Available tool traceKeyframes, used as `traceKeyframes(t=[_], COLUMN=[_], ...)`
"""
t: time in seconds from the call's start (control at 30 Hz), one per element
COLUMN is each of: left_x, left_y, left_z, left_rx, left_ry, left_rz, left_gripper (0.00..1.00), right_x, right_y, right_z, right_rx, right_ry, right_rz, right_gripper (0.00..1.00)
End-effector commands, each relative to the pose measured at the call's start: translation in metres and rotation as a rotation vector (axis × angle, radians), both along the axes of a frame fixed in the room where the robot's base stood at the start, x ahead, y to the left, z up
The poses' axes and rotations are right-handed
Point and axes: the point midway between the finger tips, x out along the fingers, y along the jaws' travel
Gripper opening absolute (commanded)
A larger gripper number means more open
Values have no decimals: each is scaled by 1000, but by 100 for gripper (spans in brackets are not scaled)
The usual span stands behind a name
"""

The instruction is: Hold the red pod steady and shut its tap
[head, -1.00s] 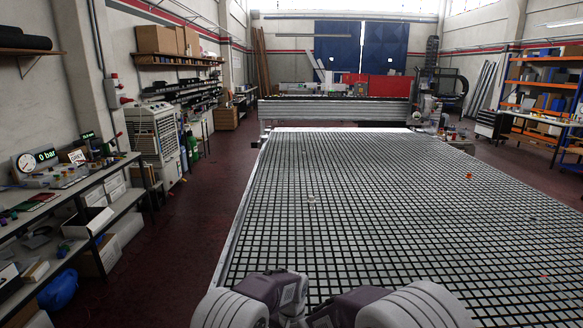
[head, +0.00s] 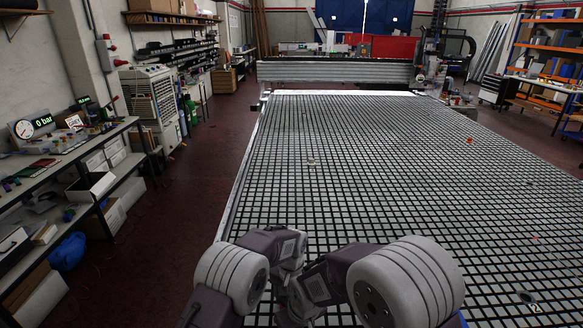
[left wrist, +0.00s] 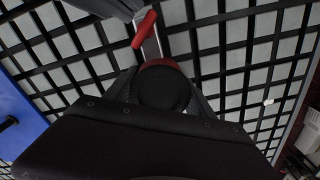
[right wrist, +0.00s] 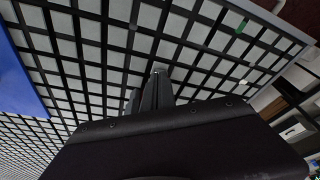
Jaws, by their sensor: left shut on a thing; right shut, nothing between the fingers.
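The red pod (left wrist: 158,63) is in the left wrist view, mostly hidden behind a dark round top and my gripper. My left gripper (left wrist: 163,88) is shut on it, one dark finger on each side. The tap's red lever (left wrist: 145,29) stands out beyond the pod, beside a grey metal piece; I cannot tell its setting. My right gripper (right wrist: 157,84) is shut and empty above the grid table, its fingers together.
The black-lined grid table (head: 400,190) is largely bare, with a small pale piece (head: 311,162) and a small orange piece (head: 469,141) on it. A gantry (head: 335,71) crosses its far end. On the left bench, a display (head: 42,121) beside a gauge reads 0 bar.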

Motion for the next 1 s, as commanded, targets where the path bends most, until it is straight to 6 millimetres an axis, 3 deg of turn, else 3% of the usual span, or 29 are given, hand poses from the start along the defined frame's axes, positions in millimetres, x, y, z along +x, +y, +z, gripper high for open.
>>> traceKeyframes(t=[0.47,0.77,1.0], left_x=[-2,-2,-2], left_y=[-5,-4,-3], left_z=[0,-1,0], left_rx=[-6,-4,-3], left_ry=[4,3,3], left_rz=[6,5,4], left_gripper=[6,6,6], right_x=[4,-4,-4], right_y=[5,3,3], right_z=[3,3,31], right_rx=[9,8,10], right_ry=[-17,-15,-16], right_rz=[6,6,3], right_gripper=[0,0,0])
